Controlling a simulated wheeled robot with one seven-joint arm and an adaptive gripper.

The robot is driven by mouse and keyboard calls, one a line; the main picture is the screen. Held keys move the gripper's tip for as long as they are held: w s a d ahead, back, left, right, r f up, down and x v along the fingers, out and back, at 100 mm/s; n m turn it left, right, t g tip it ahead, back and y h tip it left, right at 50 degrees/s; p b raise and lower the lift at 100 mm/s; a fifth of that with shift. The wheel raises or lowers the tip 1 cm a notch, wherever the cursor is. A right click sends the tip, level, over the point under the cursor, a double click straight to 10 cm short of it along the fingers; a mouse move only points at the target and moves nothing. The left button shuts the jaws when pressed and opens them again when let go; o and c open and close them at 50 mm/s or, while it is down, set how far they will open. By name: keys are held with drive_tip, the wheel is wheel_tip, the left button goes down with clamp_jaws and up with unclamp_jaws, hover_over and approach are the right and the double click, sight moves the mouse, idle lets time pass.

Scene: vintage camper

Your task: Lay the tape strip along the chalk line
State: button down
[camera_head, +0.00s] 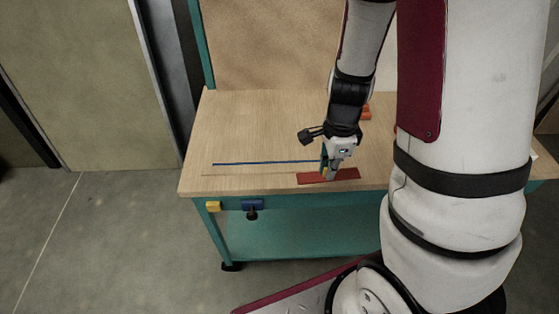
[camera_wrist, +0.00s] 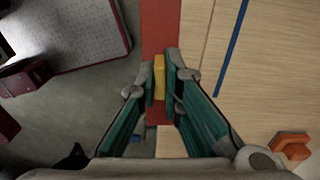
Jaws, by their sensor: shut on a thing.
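A flat red strip (camera_head: 345,175), which I take as the tape strip, is at the front edge of the wooden tabletop; it runs up the wrist view (camera_wrist: 160,28). A small yellow block (camera_wrist: 159,77) stands on the strip. My gripper (camera_wrist: 160,80) is shut on this block, with one finger on each side; in the head view my gripper (camera_head: 328,172) is over the strip. I cannot tell whether the strip touches the table. A straight blue line (camera_head: 260,163), likely the chalk line, lies farther in and roughly parallel; it also shows in the wrist view (camera_wrist: 232,45).
A thin faint line (camera_head: 250,175) runs between the blue line and the front edge of the table (camera_head: 225,125). Orange blocks (camera_head: 367,112) lie behind my arm. Yellow (camera_head: 213,206) and blue (camera_head: 252,205) pieces are on the table's front. The left tabletop is clear.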

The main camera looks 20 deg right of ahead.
drive_tip(key=shift+s+m, duration=0.2)
drive_tip(key=shift+m, duration=0.1)
drive_tip(key=shift+w+a, duration=0.15)
drive_tip(key=shift+w, duration=0.1)
hover_over(279, 163)
drive_tip(key=shift+f, duration=0.8)
drive_tip(key=shift+w+f, duration=0.1)
drive_tip(key=shift+f, duration=1.6)
drive_tip(key=shift+f, duration=0.1)
drive_tip(key=shift+f, duration=0.1)
drive_tip(key=c, duration=1.7)
unclamp_jaws()
